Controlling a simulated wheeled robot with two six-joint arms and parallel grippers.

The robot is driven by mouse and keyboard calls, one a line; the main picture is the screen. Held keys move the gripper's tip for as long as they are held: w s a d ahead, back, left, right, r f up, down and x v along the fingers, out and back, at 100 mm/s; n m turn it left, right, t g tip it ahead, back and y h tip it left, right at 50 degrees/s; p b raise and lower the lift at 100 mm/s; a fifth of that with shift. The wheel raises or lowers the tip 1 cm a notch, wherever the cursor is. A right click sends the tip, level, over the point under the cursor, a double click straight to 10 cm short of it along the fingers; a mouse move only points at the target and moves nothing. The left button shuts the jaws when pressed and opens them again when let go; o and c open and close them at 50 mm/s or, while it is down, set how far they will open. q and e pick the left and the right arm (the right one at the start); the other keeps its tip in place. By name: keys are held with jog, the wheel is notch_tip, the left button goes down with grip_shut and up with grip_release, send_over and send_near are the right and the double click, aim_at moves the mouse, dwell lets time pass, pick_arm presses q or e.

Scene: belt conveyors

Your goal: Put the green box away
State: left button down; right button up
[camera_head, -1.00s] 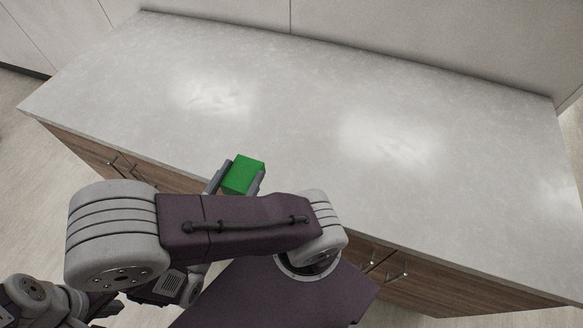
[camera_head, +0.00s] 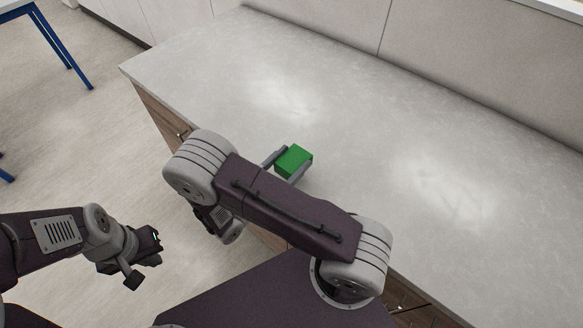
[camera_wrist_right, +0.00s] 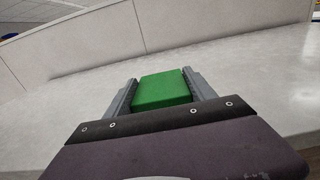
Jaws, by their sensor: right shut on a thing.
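The green box (camera_head: 294,161) is a small bright block between the two grey fingers of my right gripper (camera_head: 287,163). The right gripper is shut on it, with a finger along each side. In the right wrist view the green box (camera_wrist_right: 162,90) sits between the fingers of the right gripper (camera_wrist_right: 162,92), its top face showing. The box is over the near part of the pale counter; I cannot tell whether it touches the surface. My left gripper (camera_head: 146,260) is empty, off to the left over the floor, and its fingers look apart.
The pale stone counter (camera_head: 350,110) is bare, with wide free room beyond and to the right of the box. Wooden cabinet fronts with handles are below its near edge. A panelled wall (camera_head: 440,50) runs behind it. A blue-legged table (camera_head: 62,45) stands at the upper left.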

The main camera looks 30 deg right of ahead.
aim_at(292, 168)
notch_tip(292, 168, down, 3)
jog(key=shift+s+f, duration=0.1)
jog(key=shift+f, duration=0.45)
jog(key=shift+f, duration=0.1)
jog(key=o, duration=1.7)
jog(key=shift+c, duration=0.2)
